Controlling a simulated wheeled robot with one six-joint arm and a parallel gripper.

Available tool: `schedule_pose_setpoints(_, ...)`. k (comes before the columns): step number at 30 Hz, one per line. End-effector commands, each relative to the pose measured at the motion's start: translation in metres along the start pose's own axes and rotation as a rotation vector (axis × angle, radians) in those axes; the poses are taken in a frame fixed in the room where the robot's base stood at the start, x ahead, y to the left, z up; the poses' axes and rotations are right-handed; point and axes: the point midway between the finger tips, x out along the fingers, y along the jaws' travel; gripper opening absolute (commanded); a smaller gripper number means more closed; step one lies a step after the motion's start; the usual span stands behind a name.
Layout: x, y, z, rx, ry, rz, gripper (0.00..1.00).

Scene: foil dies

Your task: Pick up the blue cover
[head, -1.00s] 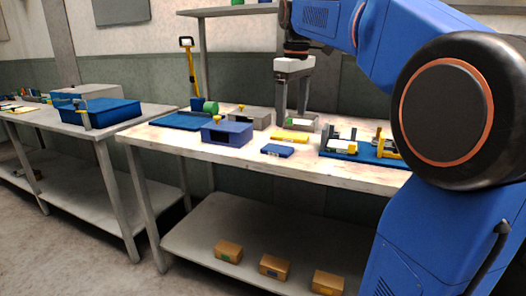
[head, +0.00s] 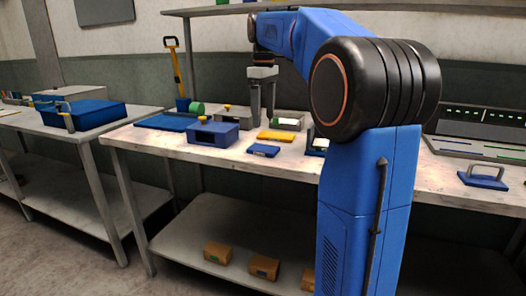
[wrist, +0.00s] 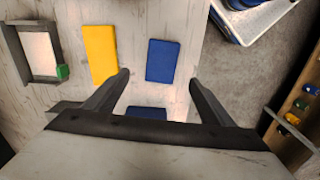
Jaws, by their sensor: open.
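The blue cover (head: 263,150) is a small flat blue rectangle lying on the pale table near its front edge. In the wrist view the blue cover (wrist: 162,60) lies flat, beyond and between the fingertips. My gripper (head: 262,122) points down over the table, behind the cover in the head view. In the wrist view my gripper (wrist: 159,78) is open, with nothing held between its fingers. A second blue surface (wrist: 146,112) shows between the fingers near the palm, partly hidden.
A yellow flat piece (head: 279,136) lies beside the cover. A blue box with a yellow knob (head: 213,137) stands to the left. A grey frame (wrist: 38,52) with a green block is at the wrist view's left. A handled blue piece (head: 484,179) is far right.

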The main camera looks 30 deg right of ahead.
Motion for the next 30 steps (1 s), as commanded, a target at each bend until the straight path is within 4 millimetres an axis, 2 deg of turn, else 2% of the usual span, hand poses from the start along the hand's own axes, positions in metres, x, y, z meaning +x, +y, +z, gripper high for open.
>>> schedule_pose_setpoints(1, 0.01, -0.001, 0.0, 0.0, -0.002, -0.002, 0.77)
schedule_pose_setpoints(6, 0.035, -0.001, 0.0, 0.0, -0.002, -0.002, 0.77)
schedule_pose_setpoints(14, 0.051, -0.001, 0.0, 0.0, -0.001, -0.001, 0.77)
schedule_pose_setpoints(24, 0.092, -0.004, 0.001, 0.001, -0.001, -0.001, 0.77)
schedule_pose_setpoints(30, 0.1, -0.004, 0.001, 0.0, 0.0, 0.0, 0.77)
